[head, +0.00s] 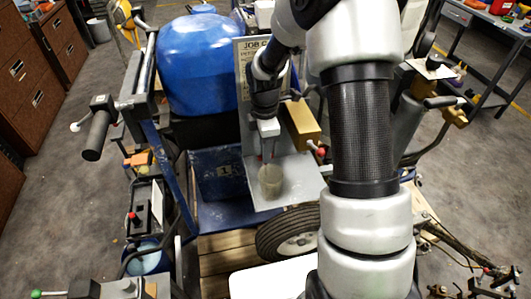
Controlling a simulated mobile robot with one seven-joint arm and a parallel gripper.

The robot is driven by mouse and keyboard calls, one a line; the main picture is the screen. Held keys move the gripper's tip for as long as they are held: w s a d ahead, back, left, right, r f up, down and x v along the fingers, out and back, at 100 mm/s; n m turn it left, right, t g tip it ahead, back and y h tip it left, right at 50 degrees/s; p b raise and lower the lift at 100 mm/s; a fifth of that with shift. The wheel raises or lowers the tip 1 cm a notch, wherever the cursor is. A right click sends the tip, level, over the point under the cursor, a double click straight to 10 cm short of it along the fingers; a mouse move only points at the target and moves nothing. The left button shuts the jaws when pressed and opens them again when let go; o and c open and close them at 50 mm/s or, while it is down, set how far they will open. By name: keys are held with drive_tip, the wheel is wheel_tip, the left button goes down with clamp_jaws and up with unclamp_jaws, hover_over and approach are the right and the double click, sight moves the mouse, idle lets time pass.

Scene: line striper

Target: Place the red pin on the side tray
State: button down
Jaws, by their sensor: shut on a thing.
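My gripper (268,148) points down near the middle of the view, over a grey metal tray (297,172) on the machine's side. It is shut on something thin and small. A streak of red shows at the fingertips, which looks like the red pin (263,157), though most of it is hidden. I cannot tell whether the held thing touches the cup.
A yellow box (301,124) with a red knob (321,152) stands right of my gripper. A job card board (245,75) rises behind. A blue tank (200,62) is at the back left. A wheel (287,234) is below the tray. My arm blocks the right middle.

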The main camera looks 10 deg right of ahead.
drive_tip(key=shift+f, duration=0.45)
drive_tip(key=shift+f, duration=0.2)
drive_tip(key=c, duration=1.8)
unclamp_jaws()
drive_tip(key=shift+o, duration=0.2)
drive_tip(key=shift+r, duration=0.1)
